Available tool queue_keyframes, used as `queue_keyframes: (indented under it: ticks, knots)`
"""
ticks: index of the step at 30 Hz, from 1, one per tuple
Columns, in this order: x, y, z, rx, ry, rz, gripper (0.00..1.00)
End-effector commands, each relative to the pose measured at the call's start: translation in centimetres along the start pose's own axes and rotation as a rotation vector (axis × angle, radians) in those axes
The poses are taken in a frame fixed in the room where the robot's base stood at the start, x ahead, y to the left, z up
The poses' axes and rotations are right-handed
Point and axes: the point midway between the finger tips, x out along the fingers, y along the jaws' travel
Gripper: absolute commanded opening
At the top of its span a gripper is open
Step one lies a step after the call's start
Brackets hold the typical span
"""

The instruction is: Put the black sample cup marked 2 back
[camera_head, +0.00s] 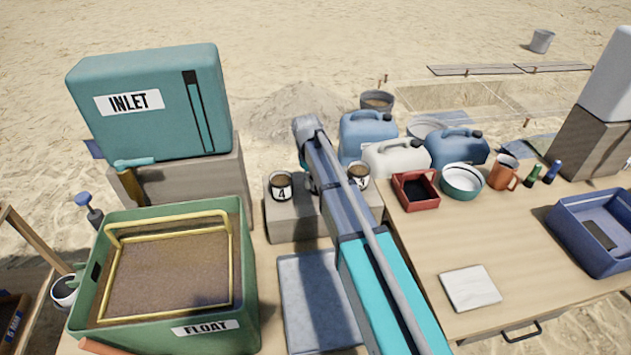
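Two black sample cups with brown contents stand on a grey block (290,225). The left cup (280,187) carries a round white label that reads 4. The right cup (358,176) sits just right of my arm, and its label also looks like a 4. I cannot make out a cup marked 2. My arm crosses the middle of the view and hides the part of the block between the two cups. My gripper does not show; it is hidden behind or below the arm's far end, so what it holds cannot be seen.
A green FLOAT tub (245,300) with a yellow frame stands front left, below a teal INLET tank (150,105). A grey slab (300,290) lies beside my arm. On the right table (440,240) are a red tray (416,204), a bowl, a mug and a blue crate (590,260).

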Motion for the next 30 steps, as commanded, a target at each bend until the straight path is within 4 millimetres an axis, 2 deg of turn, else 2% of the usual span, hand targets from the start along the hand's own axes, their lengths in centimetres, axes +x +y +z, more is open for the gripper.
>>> queue_keyframes:
  ticks: [17, 30]
  knots:
    - [-0.5, 0.0, 0.1, -0.001, 0.0, 0.0, 0.43]
    - [-3.7, 0.0, 0.1, -0.001, 0.0, 0.0, 0.43]
